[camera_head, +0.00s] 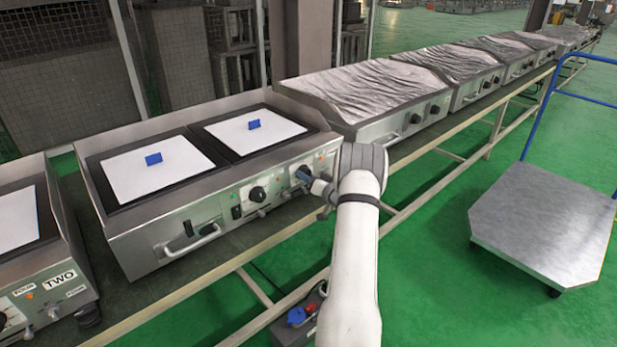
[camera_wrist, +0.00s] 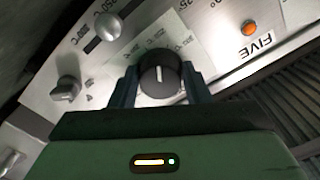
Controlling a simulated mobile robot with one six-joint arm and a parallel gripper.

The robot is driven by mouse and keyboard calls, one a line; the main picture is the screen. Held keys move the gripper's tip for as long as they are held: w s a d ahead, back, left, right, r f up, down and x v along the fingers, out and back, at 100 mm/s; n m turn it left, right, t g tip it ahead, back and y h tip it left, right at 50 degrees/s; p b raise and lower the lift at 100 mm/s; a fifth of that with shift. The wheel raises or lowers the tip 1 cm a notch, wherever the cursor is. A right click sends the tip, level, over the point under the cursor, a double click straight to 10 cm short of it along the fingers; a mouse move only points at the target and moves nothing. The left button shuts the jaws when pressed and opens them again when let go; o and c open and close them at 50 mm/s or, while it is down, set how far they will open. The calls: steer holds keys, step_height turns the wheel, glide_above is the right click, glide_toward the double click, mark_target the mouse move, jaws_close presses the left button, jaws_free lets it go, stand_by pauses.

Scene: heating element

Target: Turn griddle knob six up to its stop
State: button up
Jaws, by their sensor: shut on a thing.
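A black round knob (camera_wrist: 158,72) with a white pointer line sits on the griddle's steel front panel, between my fingers in the wrist view. My gripper (camera_wrist: 160,84) is shut on it, one finger on each side. The pointer line runs nearly upright in that picture. A label reading FIVE, upside down, is on the panel to the right; no label reading SIX is legible. In the head view my gripper (camera_head: 309,182) is at the right end of the front panel of the double griddle (camera_head: 128,240), and the knob (camera_head: 303,172) is partly hidden by it.
Another black knob (camera_head: 257,194) and a bar handle (camera_head: 192,241) are on the same panel. An orange lamp (camera_wrist: 249,28) sits beside FIVE. Wrapped griddles (camera_head: 375,90) stand to the right along the bench. A steel cart (camera_head: 545,220) stands on the green floor.

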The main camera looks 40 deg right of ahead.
steer(key=shift+f, duration=0.15)
steer(key=o, duration=0.9)
steer(key=shift+o, duration=0.2)
steer(key=shift+s, duration=0.1)
steer(key=s, duration=0.7)
steer(key=shift+s+d, duration=0.3)
steer(key=shift+s, duration=0.05)
